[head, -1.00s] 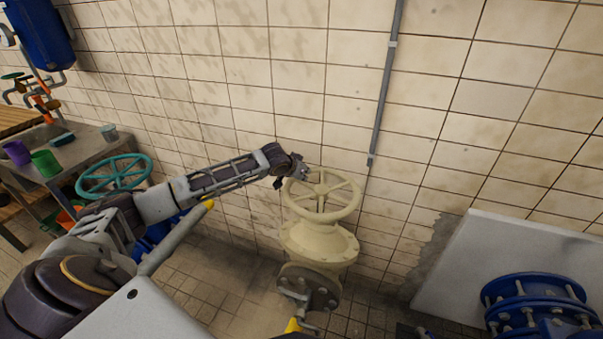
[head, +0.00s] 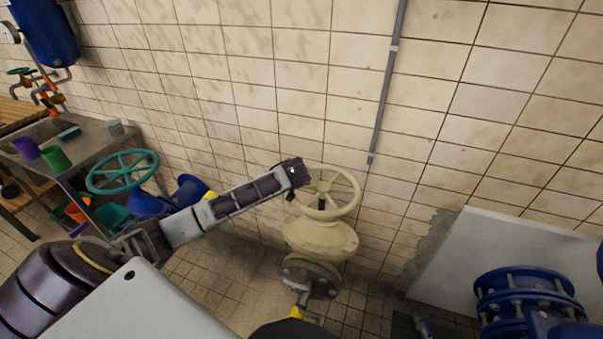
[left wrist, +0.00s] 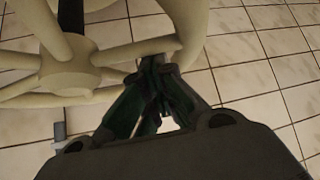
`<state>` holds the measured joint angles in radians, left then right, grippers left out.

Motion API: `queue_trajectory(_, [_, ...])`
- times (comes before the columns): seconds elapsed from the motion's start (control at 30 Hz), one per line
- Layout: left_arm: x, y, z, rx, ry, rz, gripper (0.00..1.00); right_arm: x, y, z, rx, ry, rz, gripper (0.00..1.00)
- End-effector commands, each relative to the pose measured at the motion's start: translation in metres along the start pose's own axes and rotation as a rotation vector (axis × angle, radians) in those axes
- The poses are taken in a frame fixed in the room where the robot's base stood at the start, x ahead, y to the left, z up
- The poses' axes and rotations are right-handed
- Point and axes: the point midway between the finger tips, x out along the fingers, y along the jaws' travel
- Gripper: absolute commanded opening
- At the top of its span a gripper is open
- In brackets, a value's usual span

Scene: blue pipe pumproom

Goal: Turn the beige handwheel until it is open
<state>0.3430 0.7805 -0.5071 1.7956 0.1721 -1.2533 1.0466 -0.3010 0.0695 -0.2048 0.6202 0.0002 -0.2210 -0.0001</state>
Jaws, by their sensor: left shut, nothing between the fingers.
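The beige handwheel (head: 347,189) sits on top of a beige valve body (head: 322,238) in front of the tiled wall. Its rim and spokes fill the upper left of the left wrist view, with the hub (left wrist: 66,65) at left. My left arm reaches in from the left to the left side of the wheel. In the head view its wrist hides the fingers and part of the left rim. In the left wrist view my left gripper (left wrist: 154,78) is shut and empty, its fingertips close to the rim where a spoke meets it; contact is unclear. My right gripper is not in view.
A teal handwheel (head: 122,172) stands left of the beige one, close to my left arm. A grey vertical pipe (head: 387,85) runs down the wall behind. Blue flanged piping (head: 530,305) stands at lower right. A bench (head: 95,150) with cups is at far left.

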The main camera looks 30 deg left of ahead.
Motion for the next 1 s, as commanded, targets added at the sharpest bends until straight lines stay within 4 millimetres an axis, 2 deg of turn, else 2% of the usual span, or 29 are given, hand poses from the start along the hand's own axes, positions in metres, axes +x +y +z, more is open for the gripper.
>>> queue_trajectory(0.03, [-0.002, 0.001, 0.006, -0.016, -0.012, -0.017, 0.00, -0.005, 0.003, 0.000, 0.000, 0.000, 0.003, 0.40])
queue_trajectory(0.4, [-0.012, 0.000, 0.017, -0.136, -0.012, -0.140, 0.00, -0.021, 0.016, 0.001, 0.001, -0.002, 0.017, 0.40])
queue_trajectory(1.0, [-0.016, -0.001, 0.022, -0.200, -0.009, -0.207, 0.00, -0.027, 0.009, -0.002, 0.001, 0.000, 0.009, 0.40])
